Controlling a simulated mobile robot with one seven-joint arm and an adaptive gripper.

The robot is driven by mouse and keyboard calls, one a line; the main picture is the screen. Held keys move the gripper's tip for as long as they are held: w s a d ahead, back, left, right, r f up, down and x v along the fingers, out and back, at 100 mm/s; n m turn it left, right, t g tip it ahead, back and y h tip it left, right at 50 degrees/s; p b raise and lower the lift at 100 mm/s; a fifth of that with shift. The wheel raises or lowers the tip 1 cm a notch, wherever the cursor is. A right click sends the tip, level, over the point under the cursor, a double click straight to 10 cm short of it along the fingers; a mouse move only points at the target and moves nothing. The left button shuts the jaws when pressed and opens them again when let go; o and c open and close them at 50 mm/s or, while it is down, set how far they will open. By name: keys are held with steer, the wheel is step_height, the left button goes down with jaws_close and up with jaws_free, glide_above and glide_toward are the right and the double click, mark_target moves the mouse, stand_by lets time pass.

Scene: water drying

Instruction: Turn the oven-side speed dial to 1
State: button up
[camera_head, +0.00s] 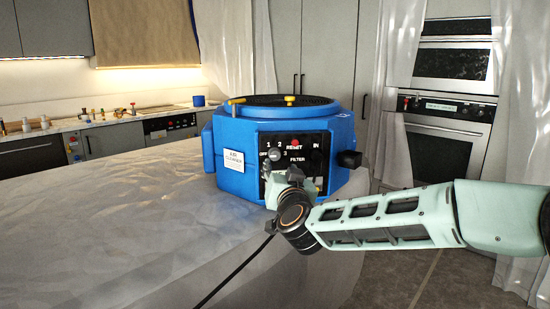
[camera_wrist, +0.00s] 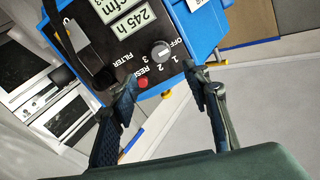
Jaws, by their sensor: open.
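A blue air cleaner (camera_head: 235,150) stands on the covered counter. Its black front panel has a round grey speed dial (camera_head: 275,154) marked OFF, 1, 2 and 3. In the wrist view the dial (camera_wrist: 160,52) shows clearly, turned over in the picture, but I cannot tell surely which mark it points to. My gripper (camera_head: 275,176) is in front of the panel, just below the dial in the head view. In the wrist view its two fingers (camera_wrist: 160,82) are apart, with the dial beyond the gap between their tips. Nothing is between them.
A red reset button (camera_wrist: 143,82) sits near the left fingertip in the wrist view. A black block (camera_head: 349,159) juts from the cleaner's right side. A black cable (camera_head: 235,270) runs down the sheeted counter (camera_head: 90,220). An oven (camera_head: 435,150) stands behind at right.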

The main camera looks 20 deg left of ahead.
mark_target(275, 155)
steer(key=x, duration=1)
steer(key=shift+w+a, duration=0.2)
steer(key=shift+a, duration=0.05)
steer(key=c, duration=1.2)
